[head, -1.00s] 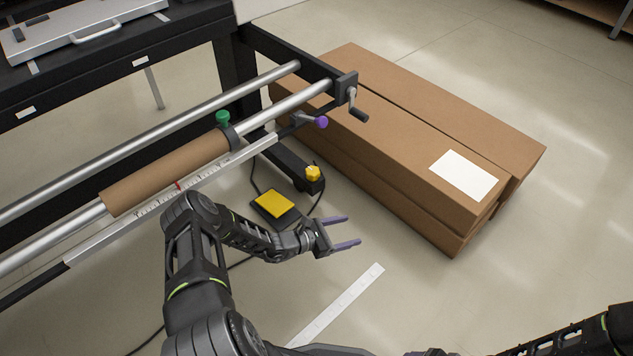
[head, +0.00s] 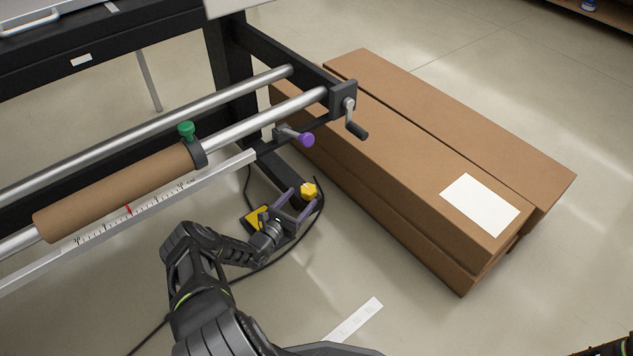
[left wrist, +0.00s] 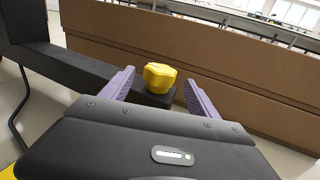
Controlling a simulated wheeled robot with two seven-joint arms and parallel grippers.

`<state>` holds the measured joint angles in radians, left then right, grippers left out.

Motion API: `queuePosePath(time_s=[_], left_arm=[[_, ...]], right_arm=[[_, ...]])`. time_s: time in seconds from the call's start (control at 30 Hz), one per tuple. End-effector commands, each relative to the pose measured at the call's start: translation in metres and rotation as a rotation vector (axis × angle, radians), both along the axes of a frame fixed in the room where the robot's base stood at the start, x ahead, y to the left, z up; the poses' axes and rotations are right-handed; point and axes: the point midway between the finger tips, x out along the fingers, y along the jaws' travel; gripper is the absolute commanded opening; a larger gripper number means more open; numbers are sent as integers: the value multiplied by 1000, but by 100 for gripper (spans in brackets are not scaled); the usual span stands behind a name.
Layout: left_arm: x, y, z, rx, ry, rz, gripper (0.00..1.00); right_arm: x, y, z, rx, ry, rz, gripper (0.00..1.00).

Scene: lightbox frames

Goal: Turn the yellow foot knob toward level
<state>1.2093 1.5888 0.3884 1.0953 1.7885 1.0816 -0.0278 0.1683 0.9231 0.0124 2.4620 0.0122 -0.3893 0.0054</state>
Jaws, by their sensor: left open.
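The yellow foot knob (head: 309,190) sits at the end of a dark foot bar (head: 284,172) low by the floor. In the left wrist view the knob (left wrist: 159,76) stands ahead, between the lines of the two purple fingers. My left gripper (head: 297,200) is open and empty, close to the knob on its near side; I cannot tell whether a finger touches it. The left wrist view shows the open fingers (left wrist: 158,90) either side of the knob. My right gripper is out of view.
Large cardboard boxes (head: 420,170) lie right of the foot. Above are steel rollers, a crank (head: 352,120) and a purple knob (head: 307,140). A yellow pedal (head: 254,217) is partly hidden behind my left arm, with a cable beside it.

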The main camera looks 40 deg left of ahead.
Motion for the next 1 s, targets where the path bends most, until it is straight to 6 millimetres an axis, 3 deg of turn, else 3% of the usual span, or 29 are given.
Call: queuePosePath(time_s=[0.33,0.73,1.0], left_arm=[[9,0,-2,1,1,-3,70],[66,1,-4,2,-1,-4,70],[79,2,0,0,1,-2,70]], right_arm=[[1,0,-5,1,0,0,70],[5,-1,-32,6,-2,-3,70],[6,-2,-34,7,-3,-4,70]])
